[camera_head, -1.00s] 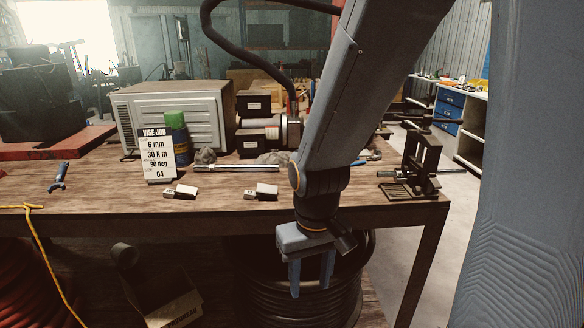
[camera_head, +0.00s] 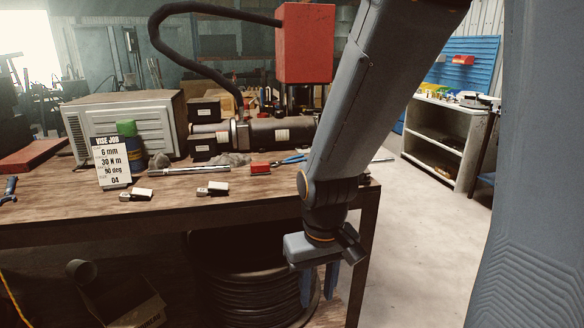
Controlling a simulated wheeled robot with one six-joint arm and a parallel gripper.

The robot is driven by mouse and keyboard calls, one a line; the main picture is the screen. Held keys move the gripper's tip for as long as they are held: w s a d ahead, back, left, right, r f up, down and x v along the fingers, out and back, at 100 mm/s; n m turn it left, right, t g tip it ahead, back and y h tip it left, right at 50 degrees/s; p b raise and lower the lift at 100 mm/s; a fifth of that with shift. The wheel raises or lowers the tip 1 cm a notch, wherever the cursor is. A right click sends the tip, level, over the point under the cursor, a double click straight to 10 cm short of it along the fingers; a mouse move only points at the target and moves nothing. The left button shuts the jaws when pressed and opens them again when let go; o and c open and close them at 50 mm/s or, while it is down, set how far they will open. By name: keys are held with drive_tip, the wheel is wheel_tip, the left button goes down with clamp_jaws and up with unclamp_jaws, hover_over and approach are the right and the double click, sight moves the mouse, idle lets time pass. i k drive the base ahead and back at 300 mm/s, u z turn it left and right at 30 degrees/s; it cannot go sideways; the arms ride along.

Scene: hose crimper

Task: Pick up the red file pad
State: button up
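A small red block (camera_head: 260,168), which looks like the red file pad, lies on the wooden workbench (camera_head: 60,213). It is left of the blue-handled pliers (camera_head: 292,159) and in front of the dark cylinder of the crimper. My gripper (camera_head: 318,287) hangs pointing down in front of the bench's front edge, below the bench top. Its two fingers are apart with nothing visible between them. It is lower and to the right of the red block, well apart from it. My arm covers the right end of the bench.
Two small metal-and-white pieces (camera_head: 213,188) (camera_head: 136,194), a metal rod (camera_head: 197,170) and a job card (camera_head: 112,162) are on the bench. A red box (camera_head: 305,43) stands above the crimper. A coil of black hose (camera_head: 250,295) lies beneath. Floor (camera_head: 430,240) at right is clear.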

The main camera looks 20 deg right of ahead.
sight(257, 169)
drive_tip(key=z, duration=0.85)
drive_tip(key=i, duration=0.6)
drive_tip(key=u, duration=0.7)
